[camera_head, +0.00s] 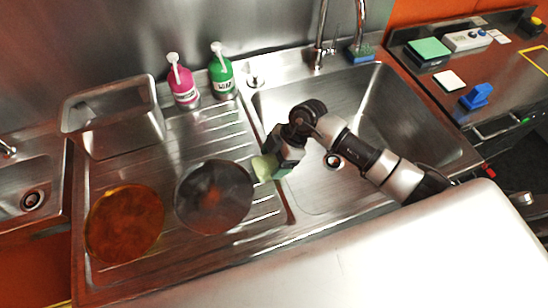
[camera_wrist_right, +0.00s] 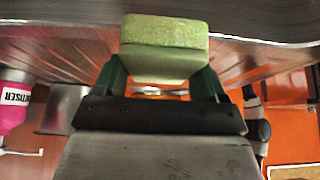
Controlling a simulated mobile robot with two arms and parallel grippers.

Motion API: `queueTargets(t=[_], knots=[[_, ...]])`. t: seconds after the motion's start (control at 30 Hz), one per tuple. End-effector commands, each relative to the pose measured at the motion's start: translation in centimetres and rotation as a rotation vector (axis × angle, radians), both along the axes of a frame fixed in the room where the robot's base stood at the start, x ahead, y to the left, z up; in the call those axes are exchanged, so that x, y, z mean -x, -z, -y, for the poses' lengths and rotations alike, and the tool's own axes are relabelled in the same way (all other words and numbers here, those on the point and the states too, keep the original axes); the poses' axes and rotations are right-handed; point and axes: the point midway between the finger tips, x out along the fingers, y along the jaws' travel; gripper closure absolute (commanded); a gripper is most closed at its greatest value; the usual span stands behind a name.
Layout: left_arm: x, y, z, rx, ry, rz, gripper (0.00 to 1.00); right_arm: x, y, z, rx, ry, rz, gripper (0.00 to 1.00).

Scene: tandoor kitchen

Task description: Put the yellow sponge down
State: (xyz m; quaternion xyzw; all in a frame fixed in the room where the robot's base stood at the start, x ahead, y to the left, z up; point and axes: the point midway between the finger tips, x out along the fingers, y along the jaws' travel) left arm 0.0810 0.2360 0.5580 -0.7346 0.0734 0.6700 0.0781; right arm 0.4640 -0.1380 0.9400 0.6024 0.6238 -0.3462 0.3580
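The yellow sponge, pale yellow-green here, shows as a small block (camera_head: 263,168) at the tip of my right gripper in the head view. In the right wrist view the sponge (camera_wrist_right: 165,32) sits between the two dark green fingers of my right gripper (camera_wrist_right: 162,80), which are closed on its sides. In the head view my right gripper (camera_head: 274,164) is at the left edge of the sink basin, by the ribbed drainboard and just right of the dark pan. I cannot tell whether the sponge touches the drainboard. My left gripper is not in view.
The dark round pan (camera_head: 214,197) and an orange-brown round pan (camera_head: 124,224) lie on the drainboard (camera_head: 180,142). A metal container (camera_head: 113,117) stands at its back left. Pink (camera_head: 183,82) and green (camera_head: 221,72) bottles stand behind. The sink basin (camera_head: 400,120) looks empty.

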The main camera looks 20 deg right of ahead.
Motion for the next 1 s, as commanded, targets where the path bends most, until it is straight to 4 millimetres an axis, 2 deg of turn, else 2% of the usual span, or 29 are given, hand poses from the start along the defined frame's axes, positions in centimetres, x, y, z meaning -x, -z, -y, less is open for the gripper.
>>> queueTargets(t=[0.03,0.13,0.37,0.53,1.0], knots=[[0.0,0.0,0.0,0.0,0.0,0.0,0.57,0.0,0.0,0.0,0.0,0.0,0.0,0.2],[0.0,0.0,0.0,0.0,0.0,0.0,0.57,0.0,0.0,0.0,0.0,0.0,0.0,0.07],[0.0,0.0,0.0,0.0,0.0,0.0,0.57,0.0,-0.1,0.0,0.0,0.0,0.0,0.07],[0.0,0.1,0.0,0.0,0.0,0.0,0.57,-0.1,-1.0,0.4,0.0,0.002,0.003,0.07],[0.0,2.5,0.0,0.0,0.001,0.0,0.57,-0.2,-9.0,5.1,0.002,0.0,0.005,0.07]])
